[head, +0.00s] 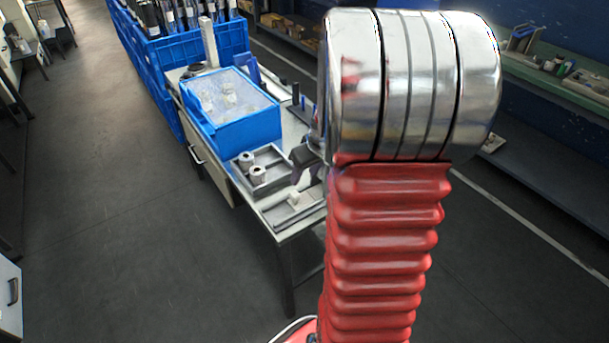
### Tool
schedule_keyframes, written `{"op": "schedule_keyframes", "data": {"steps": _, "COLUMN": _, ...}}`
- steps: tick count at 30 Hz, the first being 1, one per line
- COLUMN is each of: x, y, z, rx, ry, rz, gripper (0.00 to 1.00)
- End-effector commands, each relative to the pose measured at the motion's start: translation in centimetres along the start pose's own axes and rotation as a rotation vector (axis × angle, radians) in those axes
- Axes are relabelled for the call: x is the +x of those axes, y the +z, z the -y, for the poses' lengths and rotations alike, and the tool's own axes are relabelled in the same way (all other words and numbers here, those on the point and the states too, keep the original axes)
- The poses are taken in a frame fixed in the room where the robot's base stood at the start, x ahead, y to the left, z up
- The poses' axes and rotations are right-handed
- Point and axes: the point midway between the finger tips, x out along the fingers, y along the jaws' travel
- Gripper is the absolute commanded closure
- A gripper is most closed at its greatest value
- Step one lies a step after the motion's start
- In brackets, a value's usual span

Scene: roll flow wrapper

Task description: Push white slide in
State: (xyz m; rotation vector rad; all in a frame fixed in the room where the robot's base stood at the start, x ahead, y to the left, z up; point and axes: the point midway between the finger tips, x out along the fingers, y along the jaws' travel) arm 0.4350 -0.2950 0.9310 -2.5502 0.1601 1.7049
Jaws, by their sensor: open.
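A small white block (293,198), which looks like the white slide, sits in a grey tray (270,202) near the front corner of the workbench. My gripper (301,172) is just above and beside it, at the left edge of my arm. It is open, and I see nothing held in it. It is small here and partly hidden behind my arm. I cannot tell whether it touches the white block. The right part of the tray is also hidden by my arm.
Larger blue crates (170,55) are at the back. The floor (110,200) left of the bench is clear.

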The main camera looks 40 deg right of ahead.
Motion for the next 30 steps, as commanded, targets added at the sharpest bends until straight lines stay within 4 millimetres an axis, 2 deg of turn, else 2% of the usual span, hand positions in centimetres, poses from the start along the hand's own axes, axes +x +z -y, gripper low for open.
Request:
{"op": "schedule_keyframes", "data": {"steps": 8, "x": -0.1, "y": -0.1, "z": 0.2, "rx": -0.002, "ry": 0.000, "rz": -0.001, "gripper": 0.59}}
{"op": "schedule_keyframes", "data": {"steps": 13, "x": -1.3, "y": -0.6, "z": 2.0, "rx": -0.015, "ry": -0.005, "rz": -0.006, "gripper": 0.59}}
{"op": "schedule_keyframes", "data": {"steps": 17, "x": -3.2, "y": -1.2, "z": 5.1, "rx": -0.033, "ry": -0.016, "rz": -0.013, "gripper": 0.59}}
{"op": "schedule_keyframes", "data": {"steps": 22, "x": -6.5, "y": -1.4, "z": 10.2, "rx": -0.060, "ry": -0.029, "rz": -0.023, "gripper": 0.59}}
{"op": "schedule_keyframes", "data": {"steps": 30, "x": -11.5, "y": 0.3, "z": 17.3, "rx": -0.092, "ry": -0.045, "rz": -0.035, "gripper": 0.59}}
